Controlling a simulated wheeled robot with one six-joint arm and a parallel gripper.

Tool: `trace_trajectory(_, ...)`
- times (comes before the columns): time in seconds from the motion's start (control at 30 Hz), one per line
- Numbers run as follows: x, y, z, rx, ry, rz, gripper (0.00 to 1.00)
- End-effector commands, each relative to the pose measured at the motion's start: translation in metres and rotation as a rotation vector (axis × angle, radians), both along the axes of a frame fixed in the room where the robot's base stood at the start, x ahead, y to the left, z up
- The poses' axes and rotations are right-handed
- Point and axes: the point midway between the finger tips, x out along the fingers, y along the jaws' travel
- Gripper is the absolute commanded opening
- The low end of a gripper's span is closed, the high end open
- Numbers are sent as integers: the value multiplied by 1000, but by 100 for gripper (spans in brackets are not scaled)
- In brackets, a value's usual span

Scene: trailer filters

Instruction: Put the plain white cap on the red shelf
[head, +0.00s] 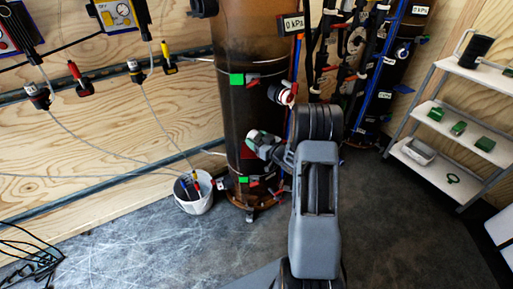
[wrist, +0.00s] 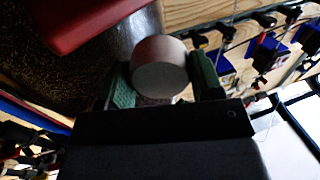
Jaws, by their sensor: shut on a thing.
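The plain white cap (wrist: 160,68) is round and pale, in shade, in the wrist view. It sits between the two green finger pads of my gripper (wrist: 165,80), which is shut on it. In the head view my gripper (head: 264,147) is in front of the lower part of the brown column, and the cap is hard to make out there. A smooth red piece (wrist: 95,22) lies close by at the upper left of the wrist view; I cannot tell whether it is the red shelf.
A tall brown column (head: 243,45) stands behind my gripper. A white fitting (head: 280,95) with a red part juts from its right side. A white bucket (head: 193,200) stands on the floor at left. A white rack (head: 455,130) with green items is at right.

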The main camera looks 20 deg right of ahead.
Motion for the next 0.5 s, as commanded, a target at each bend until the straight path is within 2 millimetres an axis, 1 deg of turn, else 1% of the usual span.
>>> trace_trajectory(0.17, 5, -1, -7, 1, 0, 0, 22)
trace_trajectory(0.23, 9, -1, -14, 1, 1, 0, 22)
trace_trajectory(0.4, 9, -2, -39, 1, 2, -2, 22)
trace_trajectory(0.5, 9, -2, -43, 1, 0, -2, 22)
